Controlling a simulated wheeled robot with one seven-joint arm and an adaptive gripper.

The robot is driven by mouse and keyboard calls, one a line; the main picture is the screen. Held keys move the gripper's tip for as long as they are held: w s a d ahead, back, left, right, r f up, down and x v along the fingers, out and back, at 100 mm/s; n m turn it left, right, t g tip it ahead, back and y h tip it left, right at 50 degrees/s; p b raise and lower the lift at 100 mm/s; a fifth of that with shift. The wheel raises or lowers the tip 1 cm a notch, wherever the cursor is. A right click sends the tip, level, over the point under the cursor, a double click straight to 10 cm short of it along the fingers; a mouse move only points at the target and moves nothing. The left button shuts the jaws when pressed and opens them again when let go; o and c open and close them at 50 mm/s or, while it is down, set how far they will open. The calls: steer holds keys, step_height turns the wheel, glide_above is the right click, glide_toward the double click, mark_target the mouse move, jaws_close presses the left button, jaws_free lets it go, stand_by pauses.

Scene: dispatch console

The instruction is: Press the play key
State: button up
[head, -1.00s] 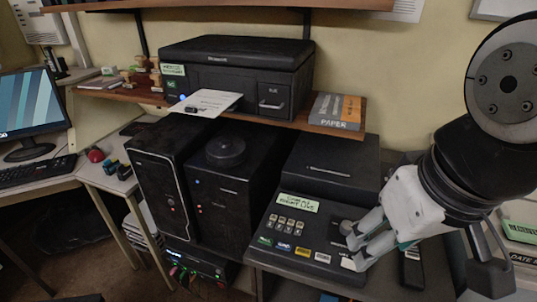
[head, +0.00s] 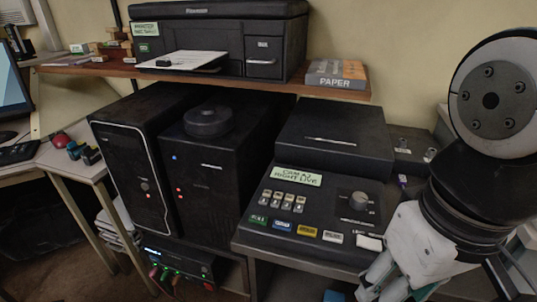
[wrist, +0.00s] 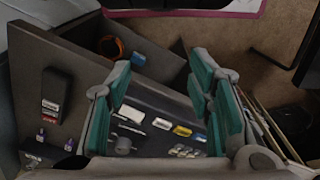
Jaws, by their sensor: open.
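The dark console (head: 262,238) has a front row of keys: a green key (head: 258,219), a blue key (head: 282,225), a yellow key (head: 307,231), a white key (head: 333,237) and a larger blank-looking white key (head: 369,242). Their lettering is too small to read, so I cannot tell which is play. My gripper (head: 372,286) is open and empty, low at the console's front right corner, apart from the keys. In the wrist view, the yellow key (wrist: 182,130) and blue key (wrist: 200,137) show between the teal-padded fingers of my gripper (wrist: 166,62).
A round knob (head: 357,199) and several small keys (head: 284,201) stand behind the key row. A green label (head: 298,178) is above them. A black box (head: 335,135) stands behind the console. Dark computer towers (head: 130,160) stand to the left.

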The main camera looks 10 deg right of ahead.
steer(key=shift+c, duration=0.4)
jaws_close()
stand_by(0.8)
